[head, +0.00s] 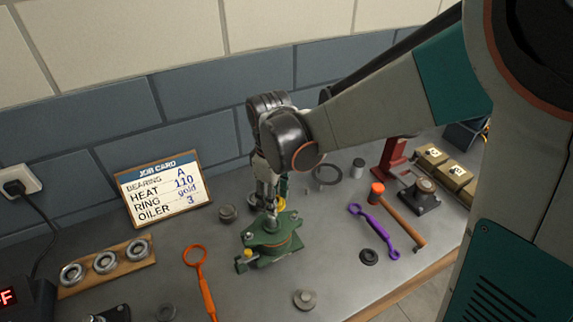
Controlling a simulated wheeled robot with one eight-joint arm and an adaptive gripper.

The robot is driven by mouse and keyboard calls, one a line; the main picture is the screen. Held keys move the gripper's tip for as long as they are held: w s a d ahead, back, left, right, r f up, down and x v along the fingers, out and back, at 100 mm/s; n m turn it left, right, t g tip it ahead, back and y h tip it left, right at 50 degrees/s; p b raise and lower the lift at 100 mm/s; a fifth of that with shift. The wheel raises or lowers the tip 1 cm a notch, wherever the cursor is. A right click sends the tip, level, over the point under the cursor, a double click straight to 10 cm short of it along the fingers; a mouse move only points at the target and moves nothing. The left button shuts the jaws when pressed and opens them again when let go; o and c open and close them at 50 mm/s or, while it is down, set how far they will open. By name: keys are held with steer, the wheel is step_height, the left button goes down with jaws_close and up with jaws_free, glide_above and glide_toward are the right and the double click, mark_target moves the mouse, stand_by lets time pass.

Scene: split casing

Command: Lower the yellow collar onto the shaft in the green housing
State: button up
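The green housing (270,250) stands on the bench near the middle of the head view. A short silver shaft (271,226) sticks up from its top. My gripper (270,205) points down just above the shaft, its fingers close together and small in the view. A small patch of yellow (283,203) shows at the right of the fingers. I cannot tell whether it is the collar, or whether the fingers hold it. The housing also has a small yellow fitting (246,256) on its left side.
An orange spanner (203,285), a purple spanner (372,232) and an orange-headed hammer (398,215) lie around the housing. A rack with three bearing rings (105,262) is at left. A job card (163,188) leans at the back. A red press (392,158) stands right.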

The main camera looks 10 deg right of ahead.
steer(key=shift+w+a+f, duration=0.1)
steer(key=shift+a+f, duration=0.05)
steer(key=shift+a, duration=0.4)
steer(key=shift+f+b, duration=1.2)
steer(key=shift+f, duration=0.45)
steer(key=shift+f, duration=0.15)
steer(key=shift+f+b, duration=1.45)
steer(key=shift+f, duration=0.05)
steer(key=shift+f, duration=0.1)
steer(key=shift+c, duration=0.5)
steer(key=o, duration=1.1)
steer(key=shift+o, duration=0.2)
